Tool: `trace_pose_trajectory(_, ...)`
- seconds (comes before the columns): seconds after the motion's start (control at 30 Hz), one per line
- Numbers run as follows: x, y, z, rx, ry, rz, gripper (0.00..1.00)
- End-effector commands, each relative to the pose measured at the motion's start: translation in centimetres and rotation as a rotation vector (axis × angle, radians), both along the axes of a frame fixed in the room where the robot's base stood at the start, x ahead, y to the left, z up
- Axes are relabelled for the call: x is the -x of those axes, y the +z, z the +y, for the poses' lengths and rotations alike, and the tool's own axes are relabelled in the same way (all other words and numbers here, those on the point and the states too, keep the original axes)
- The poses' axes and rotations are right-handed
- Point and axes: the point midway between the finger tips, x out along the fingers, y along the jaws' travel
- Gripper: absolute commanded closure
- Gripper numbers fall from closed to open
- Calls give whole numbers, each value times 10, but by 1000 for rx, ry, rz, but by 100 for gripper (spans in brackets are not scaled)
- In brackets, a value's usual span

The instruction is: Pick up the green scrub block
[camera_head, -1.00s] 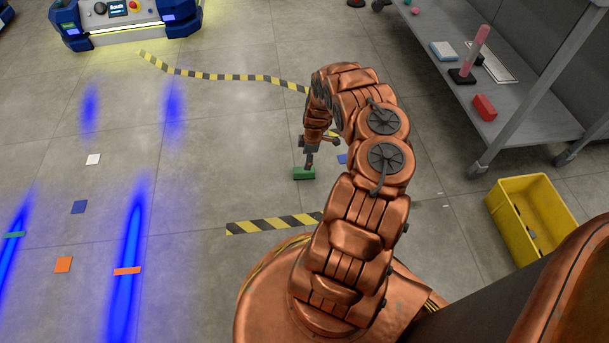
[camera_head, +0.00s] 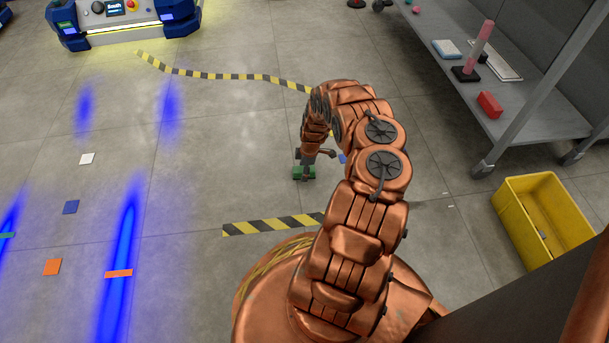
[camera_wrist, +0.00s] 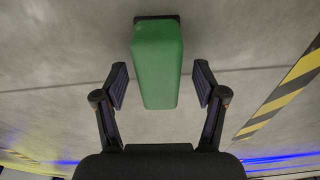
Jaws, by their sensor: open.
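The green scrub block (camera_wrist: 157,70) lies on the grey floor. In the wrist view it sits between the two open fingers of my gripper (camera_wrist: 160,85), with a visible gap on each side. A dark edge shows at its far end. In the head view the block (camera_head: 298,173) is partly hidden by my gripper (camera_head: 306,172), which points down at it. I cannot tell from the head view how close the fingertips are to the floor.
A yellow bin (camera_head: 515,205) stands at the right, beside a grey shelf cart (camera_head: 545,118) holding a red block (camera_head: 489,105). Yellow-black tape (camera_head: 272,224) marks the floor. Flat coloured pieces lie at the left. A blue-white machine (camera_head: 125,25) stands at the back.

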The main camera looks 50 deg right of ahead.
Motion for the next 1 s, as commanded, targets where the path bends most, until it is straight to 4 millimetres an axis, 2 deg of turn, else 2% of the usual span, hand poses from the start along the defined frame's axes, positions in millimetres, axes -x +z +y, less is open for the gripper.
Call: trace_pose_trajectory(1.0,0,-5,0,-1,-1,-1,29)
